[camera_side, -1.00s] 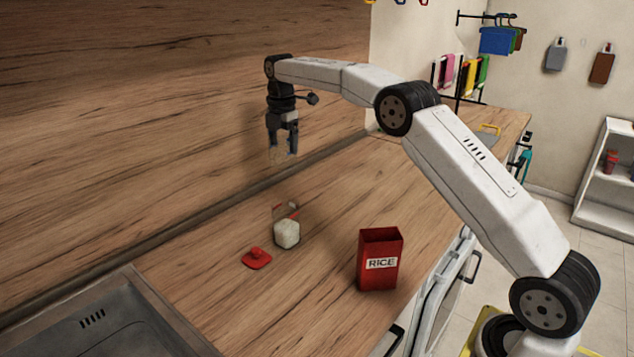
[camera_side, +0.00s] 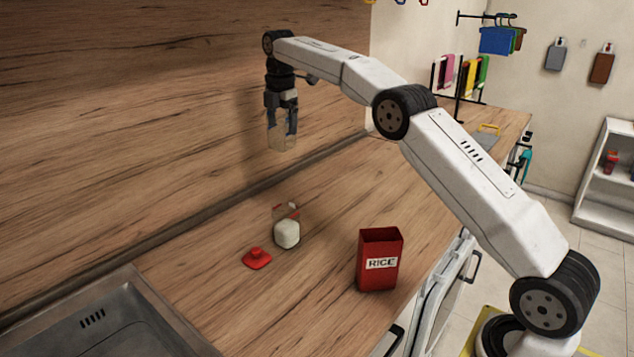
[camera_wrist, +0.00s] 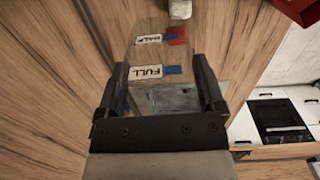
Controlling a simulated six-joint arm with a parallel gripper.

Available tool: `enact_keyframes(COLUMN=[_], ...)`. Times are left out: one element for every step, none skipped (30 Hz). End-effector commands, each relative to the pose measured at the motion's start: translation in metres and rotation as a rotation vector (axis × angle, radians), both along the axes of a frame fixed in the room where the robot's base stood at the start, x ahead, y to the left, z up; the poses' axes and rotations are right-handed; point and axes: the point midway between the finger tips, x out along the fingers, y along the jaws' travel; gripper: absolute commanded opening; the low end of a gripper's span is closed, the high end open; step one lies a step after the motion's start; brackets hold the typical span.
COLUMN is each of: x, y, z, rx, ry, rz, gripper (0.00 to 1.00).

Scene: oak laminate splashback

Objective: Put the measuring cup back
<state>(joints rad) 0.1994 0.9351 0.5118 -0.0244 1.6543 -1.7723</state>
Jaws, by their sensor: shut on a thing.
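My gripper (camera_side: 281,132) is shut on a clear measuring cup (camera_side: 283,141) and holds it high above the counter, near the wooden splashback. In the wrist view the see-through cup (camera_wrist: 152,50) sits between the two dark fingers (camera_wrist: 165,92). A red box marked RICE (camera_side: 380,262) stands upright to the right.
A metal sink (camera_side: 110,322) is set in the counter at the lower left. The wooden counter (camera_side: 335,200) is bare behind the jar and box. A rack with coloured boards (camera_side: 462,75) stands at the far end.

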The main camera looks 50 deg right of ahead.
Motion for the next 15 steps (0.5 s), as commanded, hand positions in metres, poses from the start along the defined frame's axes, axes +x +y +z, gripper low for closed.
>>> enact_keyframes(x=[-0.001,-0.002,-0.003,-0.003,-0.004,-0.005,-0.006,-0.007,-0.008,-0.010,-0.011,-0.013,-0.014,-0.016,-0.019], y=[0.002,0.002,0.003,0.004,0.005,0.006,0.007,0.008,0.010,0.011,0.013,0.014,0.016,0.018,0.020], z=[0.002,0.002,0.003,0.003,0.003,0.004,0.005,0.005,0.006,0.006,0.007,0.007,0.009,0.009,0.010], rx=[0.001,0.001,0.001,0.002,0.002,0.002,0.003,0.003,0.004,0.004,0.005,0.006,0.006,0.007,0.008], ry=[0.000,0.000,0.000,0.001,0.001,0.000,0.001,0.001,0.002,0.002,0.002,0.004,0.003,0.004,0.005], rz=[0.001,0.001,0.001,0.001,0.001,0.001,0.001,0.001,0.001,0.001,0.001,0.002,0.002,0.002,0.003], gripper=[0.20,0.20,0.20,0.20,0.20,0.20,0.20,0.20,0.20,0.20,0.20,0.20,0.20,0.20,0.20])
